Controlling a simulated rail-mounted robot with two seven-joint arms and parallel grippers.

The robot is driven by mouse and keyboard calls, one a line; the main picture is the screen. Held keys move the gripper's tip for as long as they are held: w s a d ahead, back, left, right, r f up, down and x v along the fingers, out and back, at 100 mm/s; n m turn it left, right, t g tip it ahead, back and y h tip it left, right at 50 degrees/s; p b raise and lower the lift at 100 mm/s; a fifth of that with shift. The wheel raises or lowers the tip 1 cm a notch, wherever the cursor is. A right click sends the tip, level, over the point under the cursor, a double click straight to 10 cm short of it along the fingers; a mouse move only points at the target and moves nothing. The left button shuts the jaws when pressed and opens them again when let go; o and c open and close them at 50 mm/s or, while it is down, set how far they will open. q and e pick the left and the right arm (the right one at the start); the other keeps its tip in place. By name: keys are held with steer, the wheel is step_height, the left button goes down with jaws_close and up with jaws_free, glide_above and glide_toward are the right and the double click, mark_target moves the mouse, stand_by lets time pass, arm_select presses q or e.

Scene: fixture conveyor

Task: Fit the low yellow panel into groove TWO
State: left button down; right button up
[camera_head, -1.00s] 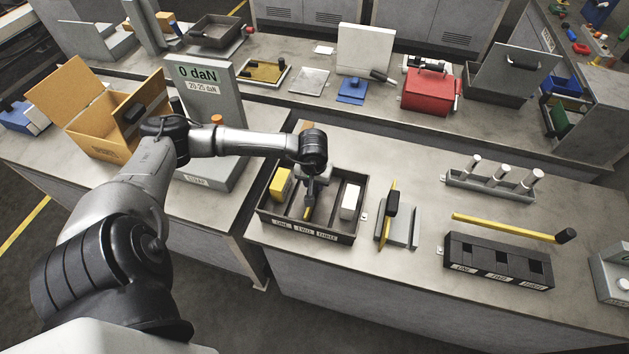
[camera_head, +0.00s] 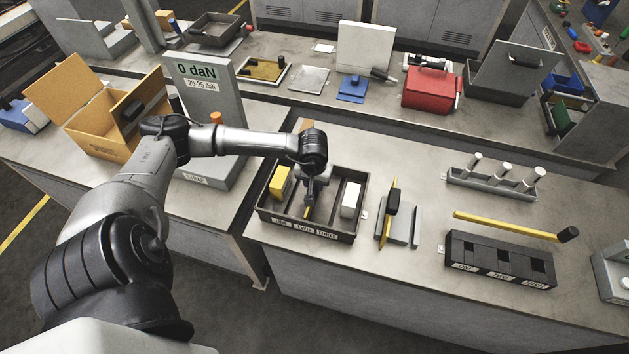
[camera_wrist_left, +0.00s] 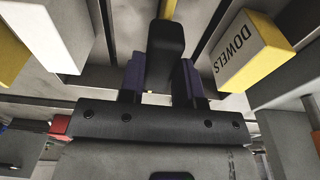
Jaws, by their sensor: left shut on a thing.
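A dark tray (camera_head: 262,216) with labels ONE, TWO and THREE on its front stands on the near bench. My left gripper (camera_head: 309,196) is over its middle section, marked TWO. In the left wrist view the gripper (camera_wrist_left: 161,78) is shut on the black handle (camera_wrist_left: 166,50) of the low yellow panel (camera_wrist_left: 168,9). A thin strip of this yellow panel (camera_head: 307,213) shows below the fingers in the head view. The arm hides much of the panel, and I cannot tell whether it is seated in the groove. My right gripper is not in view.
A yellow DOWELS box (camera_head: 280,182) stands in the tray's left section, a white box (camera_head: 350,200) in its right. Right of the tray is a grey holder (camera_head: 412,226) with another yellow piece (camera_head: 385,228). A black socket block (camera_head: 485,262) stands farther right.

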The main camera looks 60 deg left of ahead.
arm_select(q)
steer(key=c, duration=0.7)
jaws_free()
steer(key=shift+c, duration=0.2)
steer(key=shift+r, duration=0.55)
step_height(320, 180, up, 13)
steer(key=s+d, duration=0.1)
steer(key=shift+f, duration=0.15)
steer(key=shift+n, duration=0.3)
